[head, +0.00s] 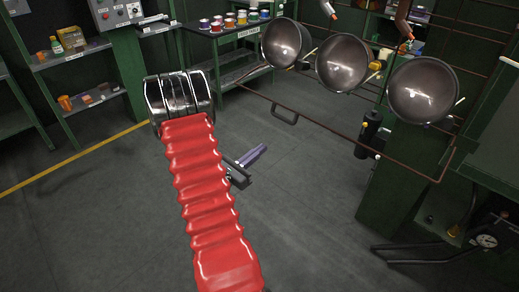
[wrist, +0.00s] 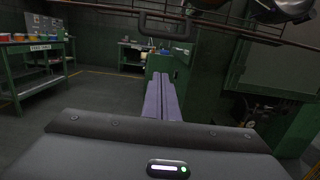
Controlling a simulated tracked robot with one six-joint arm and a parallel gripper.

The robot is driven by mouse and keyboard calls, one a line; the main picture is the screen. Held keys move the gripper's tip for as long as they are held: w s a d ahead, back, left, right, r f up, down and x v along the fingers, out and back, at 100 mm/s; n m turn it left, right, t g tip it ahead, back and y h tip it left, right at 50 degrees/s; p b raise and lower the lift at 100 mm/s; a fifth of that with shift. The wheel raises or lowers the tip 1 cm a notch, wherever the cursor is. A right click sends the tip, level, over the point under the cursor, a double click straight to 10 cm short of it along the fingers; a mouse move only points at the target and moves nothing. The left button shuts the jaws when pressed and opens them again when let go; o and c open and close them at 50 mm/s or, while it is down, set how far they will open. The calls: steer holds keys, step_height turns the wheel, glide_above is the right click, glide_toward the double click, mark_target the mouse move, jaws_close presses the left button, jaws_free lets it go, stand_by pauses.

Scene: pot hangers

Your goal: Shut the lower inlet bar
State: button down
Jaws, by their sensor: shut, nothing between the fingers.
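The lower inlet bar appears to be the long thin rust-brown bar (head: 335,127) that slants below the hanging pots in the head view. It carries a dark U-shaped handle (head: 285,116). The bar (wrist: 100,8) and the handle (wrist: 165,27) also cross the top of the wrist view. My gripper (head: 258,151) is left of and below the handle in the head view, apart from it. In the wrist view its purple fingers (wrist: 163,98) lie side by side, shut and empty, with the handle above their tips. I cannot tell how far the bar is from its closed position.
Three round metal pots (head: 341,62) hang in a row above the bar. A green table with coloured cups (head: 234,22) stands behind. A black cylinder (head: 368,134) is on the green post at right. Open grey floor (head: 110,215) lies at left.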

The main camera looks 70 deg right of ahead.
steer(key=s+d+r, duration=0.3)
steer(key=d+r, duration=0.1)
steer(key=d, duration=0.4)
steer(key=shift+s+r, duration=0.25)
steer(key=shift+r, duration=0.1)
steer(key=shift+d, duration=0.1)
steer(key=shift+r, duration=0.1)
steer(key=shift+w, duration=0.1)
